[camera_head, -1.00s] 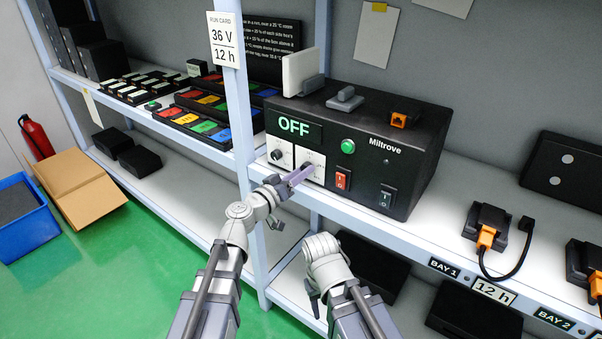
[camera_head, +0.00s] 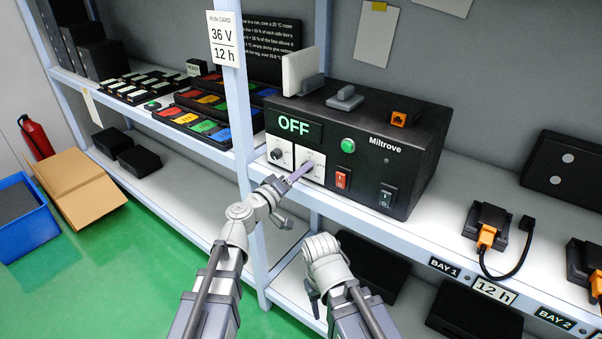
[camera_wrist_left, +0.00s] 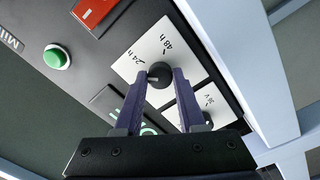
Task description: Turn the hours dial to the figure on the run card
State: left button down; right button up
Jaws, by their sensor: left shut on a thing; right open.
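The run card (camera_head: 223,41) on the shelf post reads 36 V and 12 h. The black Miltrove unit (camera_head: 400,160) stands on the shelf, and its display (camera_head: 293,126) reads OFF. My left gripper (camera_head: 303,171) is shut on the hours dial (camera_wrist_left: 159,73), a dark round knob on a white plate (camera_wrist_left: 146,48). In the left wrist view, the purple fingers (camera_wrist_left: 160,82) sit on either side of it. Marks 24 h and 48 h show on the plate; the dial's exact setting is unclear. My right gripper (camera_head: 313,300) is open and empty, low before the shelf.
A second dial (camera_head: 277,154), with a 36 V mark in the left wrist view, sits close left of the hours dial. A green button (camera_head: 348,146), red switch (camera_head: 341,180) and black switch (camera_head: 386,196) lie to the right. The shelf edge (camera_head: 360,233) runs below.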

pick_arm(q)
jog(key=n, duration=0.4)
jog(key=shift+n, duration=2.3)
jog(key=c, duration=0.5)
grip_release()
jog(key=v, duration=0.7)
jog(key=shift+s+a+b, duration=0.2)
jog(key=shift+s+b, duration=0.1)
jog(key=shift+s, duration=0.05)
jog(key=shift+f, duration=0.1)
